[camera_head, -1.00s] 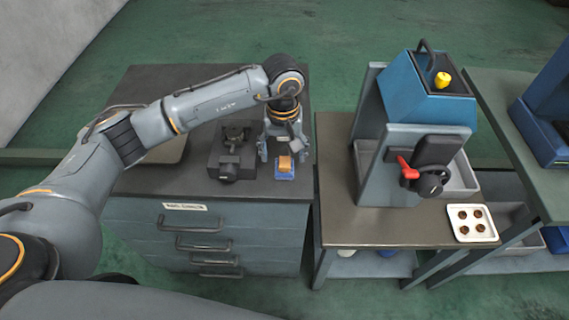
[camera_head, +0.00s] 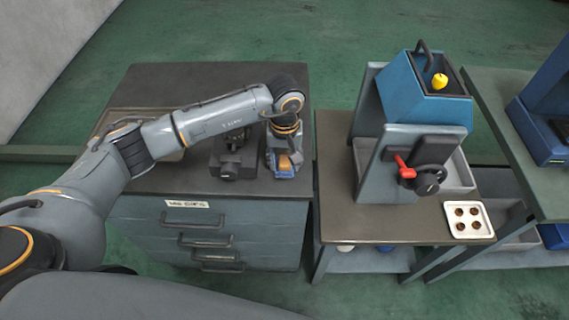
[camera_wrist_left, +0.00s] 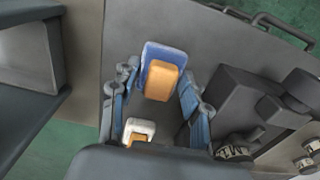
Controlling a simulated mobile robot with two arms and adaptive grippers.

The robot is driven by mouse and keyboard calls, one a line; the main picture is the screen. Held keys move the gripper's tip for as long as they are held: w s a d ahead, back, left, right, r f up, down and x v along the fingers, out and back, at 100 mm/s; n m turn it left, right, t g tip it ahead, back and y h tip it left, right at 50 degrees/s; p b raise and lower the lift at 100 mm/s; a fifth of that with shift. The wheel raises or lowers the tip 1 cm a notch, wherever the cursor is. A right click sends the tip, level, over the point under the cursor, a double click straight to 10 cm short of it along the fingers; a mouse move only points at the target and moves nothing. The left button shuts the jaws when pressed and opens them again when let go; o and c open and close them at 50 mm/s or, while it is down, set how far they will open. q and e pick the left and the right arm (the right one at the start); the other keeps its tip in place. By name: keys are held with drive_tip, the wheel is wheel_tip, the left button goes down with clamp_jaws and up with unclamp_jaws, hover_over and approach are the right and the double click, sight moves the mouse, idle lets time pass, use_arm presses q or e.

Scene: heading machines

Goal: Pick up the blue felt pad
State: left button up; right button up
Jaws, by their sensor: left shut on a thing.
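The blue felt pad (camera_wrist_left: 152,56) has an orange block (camera_wrist_left: 162,80) lying on it. In the head view the pad (camera_head: 284,175) is near the front right corner of the dark cabinet top, mostly covered by my left gripper (camera_head: 284,164). In the left wrist view the two blue-grey fingers of my left gripper (camera_wrist_left: 157,88) stand on either side of the pad, shut on it. I cannot tell whether it is clear of the surface. My right gripper is not in view.
A dark machine part (camera_head: 232,160) stands close left of the gripper on the cabinet (camera_head: 150,85). To the right, across a narrow gap, a bench (camera_head: 350,230) carries a blue and grey machine (camera_head: 420,100) and a white tray (camera_head: 488,228) with several round pieces.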

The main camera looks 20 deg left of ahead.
use_arm(q)
drive_tip(key=shift+r, duration=0.1)
drive_tip(key=shift+r, duration=0.25)
wheel_tip(320, 180, up, 2)
drive_tip(key=shift+w+r+b, duration=0.1)
drive_tip(key=shift+b, duration=0.4)
drive_tip(key=s+r+b, duration=0.5)
drive_tip(key=s+r, duration=0.5)
drive_tip(key=s, duration=0.4)
drive_tip(key=shift+s, duration=0.15)
drive_tip(key=shift+d, duration=0.1)
